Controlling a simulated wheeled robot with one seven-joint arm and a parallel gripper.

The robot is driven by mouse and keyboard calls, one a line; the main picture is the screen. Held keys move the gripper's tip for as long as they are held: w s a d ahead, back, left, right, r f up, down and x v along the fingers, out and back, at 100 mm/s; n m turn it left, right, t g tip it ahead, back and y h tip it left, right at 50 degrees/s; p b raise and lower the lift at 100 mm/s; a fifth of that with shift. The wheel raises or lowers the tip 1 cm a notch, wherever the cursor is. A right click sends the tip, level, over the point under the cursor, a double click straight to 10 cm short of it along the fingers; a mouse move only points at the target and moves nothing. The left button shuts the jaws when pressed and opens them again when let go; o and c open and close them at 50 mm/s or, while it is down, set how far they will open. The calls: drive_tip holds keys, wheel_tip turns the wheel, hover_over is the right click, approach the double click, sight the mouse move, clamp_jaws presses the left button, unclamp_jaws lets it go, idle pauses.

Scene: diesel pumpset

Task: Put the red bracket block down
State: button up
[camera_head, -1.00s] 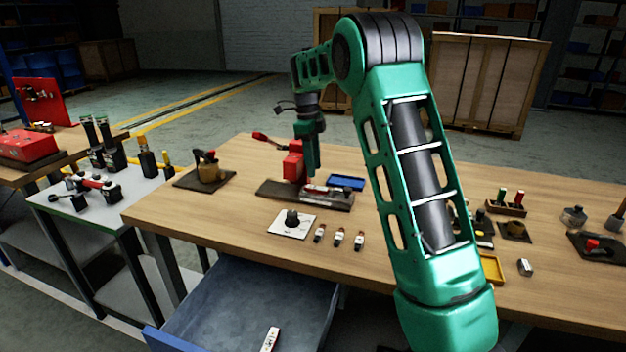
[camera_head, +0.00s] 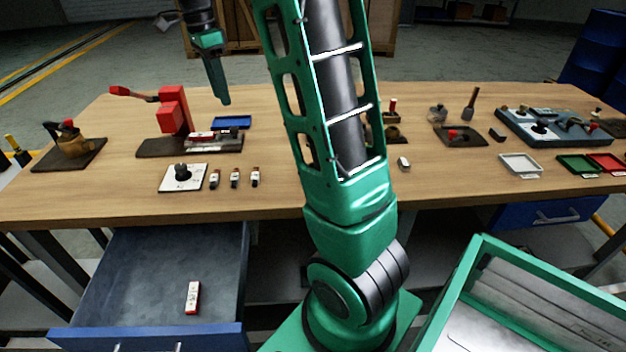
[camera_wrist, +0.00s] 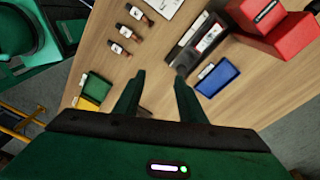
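A red block-shaped fixture (camera_head: 174,112) with a red lever stands on a dark base plate (camera_head: 160,146) at the left of the table; it also shows at the upper right of the wrist view (camera_wrist: 285,38). A red-and-white labelled piece (camera_head: 203,137) lies on the plate's right part. I cannot tell for sure which of these is the red bracket block. My gripper (camera_wrist: 160,75) is open in the wrist view, with nothing between its fingers. In the head view my gripper (camera_head: 224,98) is raised above the table, behind and right of the red fixture.
A blue tray (camera_head: 232,122) lies beside the plate. A white plate with a black knob (camera_head: 183,178) and several small bottles stand in front. An open drawer (camera_head: 170,260) holds a red-and-white piece (camera_head: 193,297).

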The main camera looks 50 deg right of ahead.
drive_tip(key=s+a+f+n, duration=0.1)
drive_tip(key=s+f+n, duration=0.2)
drive_tip(key=s, duration=0.8)
drive_tip(key=s+a+f+n, duration=0.1)
drive_tip(key=s+f+n, duration=0.2)
drive_tip(key=s+n, duration=0.4)
drive_tip(key=s+a+f+n+y, duration=0.1)
drive_tip(key=s+f+n, duration=0.2)
drive_tip(key=s, duration=1.4)
drive_tip(key=shift+f+n+t, duration=0.3)
drive_tip(key=shift+n, duration=0.8)
drive_tip(key=shift+a, duration=0.1)
drive_tip(key=shift+w+f, duration=0.25)
drive_tip(key=shift+w, duration=0.3)
